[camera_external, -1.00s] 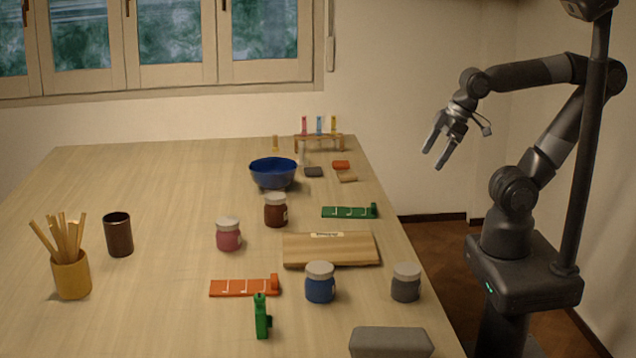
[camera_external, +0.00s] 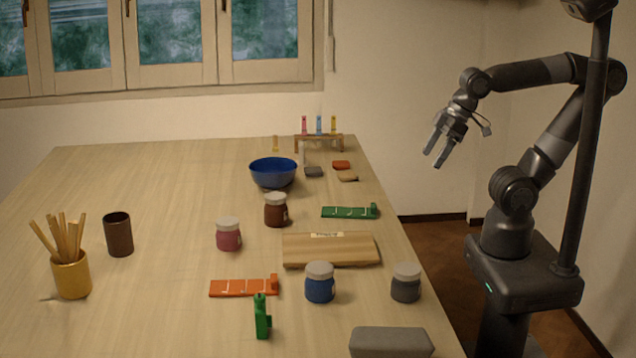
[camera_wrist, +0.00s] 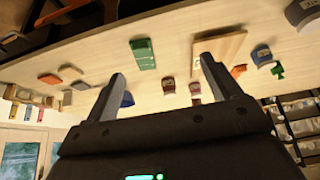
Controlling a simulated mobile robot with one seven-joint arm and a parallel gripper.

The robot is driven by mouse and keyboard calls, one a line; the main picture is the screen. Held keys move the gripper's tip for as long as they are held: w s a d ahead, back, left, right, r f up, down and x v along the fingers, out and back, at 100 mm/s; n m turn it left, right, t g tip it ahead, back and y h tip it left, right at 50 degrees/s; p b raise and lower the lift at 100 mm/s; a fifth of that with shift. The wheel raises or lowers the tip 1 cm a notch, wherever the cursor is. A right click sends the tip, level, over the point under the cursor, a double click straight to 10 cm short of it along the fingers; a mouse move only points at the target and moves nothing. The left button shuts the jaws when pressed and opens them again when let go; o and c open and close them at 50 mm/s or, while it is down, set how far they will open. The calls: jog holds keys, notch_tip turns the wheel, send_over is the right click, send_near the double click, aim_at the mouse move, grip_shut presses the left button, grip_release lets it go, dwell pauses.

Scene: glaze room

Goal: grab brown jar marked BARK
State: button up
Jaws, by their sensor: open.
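The brown jar (camera_external: 276,212) has a pale lid and stands upright on the table, between the blue bowl and the pink jar. Its label is too small to read. It appears to show in the wrist view (camera_wrist: 168,86) too, small and beyond the fingers. My gripper (camera_external: 434,159) is open and empty, raised in the air off the table's right side, well apart from the jar. In the wrist view my two fingers (camera_wrist: 162,70) are spread with nothing between them.
Close to the brown jar are the pink jar (camera_external: 229,234), the blue bowl (camera_external: 273,175) and the wooden board (camera_external: 330,250). The blue jar (camera_external: 320,284), grey jar (camera_external: 406,284) and green strip (camera_external: 349,212) lie nearer my side.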

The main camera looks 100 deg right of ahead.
jog(key=shift+w, duration=0.1)
jog(key=m+g+h, duration=0.1)
jog(key=m+h, duration=0.1)
jog(key=m, duration=0.2)
send_over(278, 197)
jog(key=s, duration=0.3)
notch_tip(278, 197, down, 5)
jog(key=x, duration=0.3)
jog(key=a+x, duration=0.1)
jog(key=x, duration=0.1)
jog(key=shift+w+d+f, duration=0.1)
jog(key=shift+w+f, duration=0.1)
jog(key=shift+f, duration=0.05)
jog(key=shift+d+x, duration=0.15)
jog(key=shift+x, duration=1.25)
jog(key=shift+d+x, duration=0.15)
jog(key=shift+x, duration=1.2)
jog(key=shift+c, duration=0.4)
jog(key=shift+r, duration=0.1)
jog(key=c, duration=1.2)
